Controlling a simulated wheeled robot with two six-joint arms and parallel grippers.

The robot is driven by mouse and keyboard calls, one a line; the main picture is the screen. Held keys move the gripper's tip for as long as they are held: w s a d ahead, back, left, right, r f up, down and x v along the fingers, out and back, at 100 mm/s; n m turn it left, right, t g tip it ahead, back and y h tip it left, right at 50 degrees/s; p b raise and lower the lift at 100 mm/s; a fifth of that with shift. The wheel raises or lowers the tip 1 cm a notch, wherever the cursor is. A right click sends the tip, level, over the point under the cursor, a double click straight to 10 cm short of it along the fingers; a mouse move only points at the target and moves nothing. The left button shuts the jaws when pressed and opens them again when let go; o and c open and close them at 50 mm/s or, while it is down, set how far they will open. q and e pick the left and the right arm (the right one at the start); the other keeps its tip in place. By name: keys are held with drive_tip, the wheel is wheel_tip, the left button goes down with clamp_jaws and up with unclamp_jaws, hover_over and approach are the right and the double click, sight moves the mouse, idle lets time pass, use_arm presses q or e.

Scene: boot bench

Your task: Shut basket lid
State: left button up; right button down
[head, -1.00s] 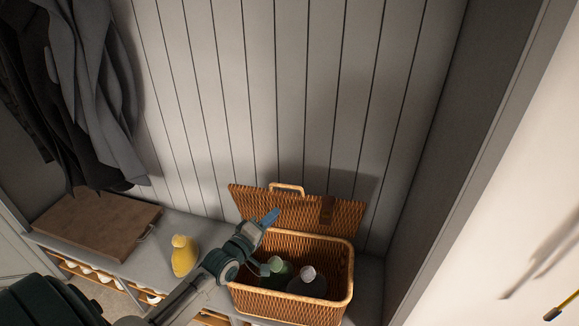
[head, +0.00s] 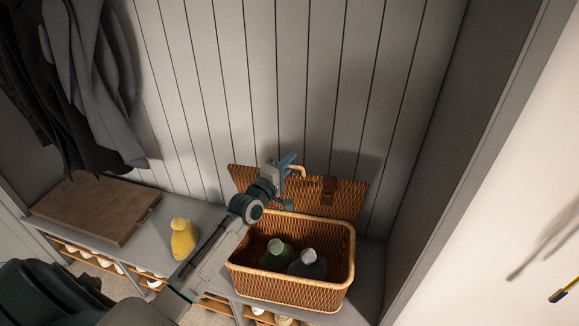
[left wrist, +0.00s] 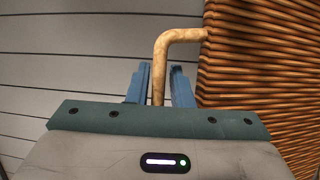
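The wicker basket (head: 290,288) stands on the bench with its lid (head: 343,200) open, upright behind it towards the wall. The lid has a pale loop handle (head: 298,170) on its top edge and a brown strap (head: 328,189). My left gripper (head: 284,161) is at the handle. In the left wrist view, the handle (left wrist: 183,36) runs down between the two blue fingers (left wrist: 161,85), with gaps showing on both sides, so they are open around it. The weave of the lid (left wrist: 265,80) fills the right side there. My right gripper is not in view.
A green bottle (head: 276,256) and a grey one (head: 308,266) stand inside the basket, below its rim. A brown case (head: 95,206) lies farther left under hanging coats (head: 95,90).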

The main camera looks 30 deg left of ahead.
use_arm(q)
drive_tip(key=shift+w+r, duration=0.1)
drive_tip(key=shift+w, duration=0.1)
clamp_jaws()
drive_tip(key=shift+s, duration=0.1)
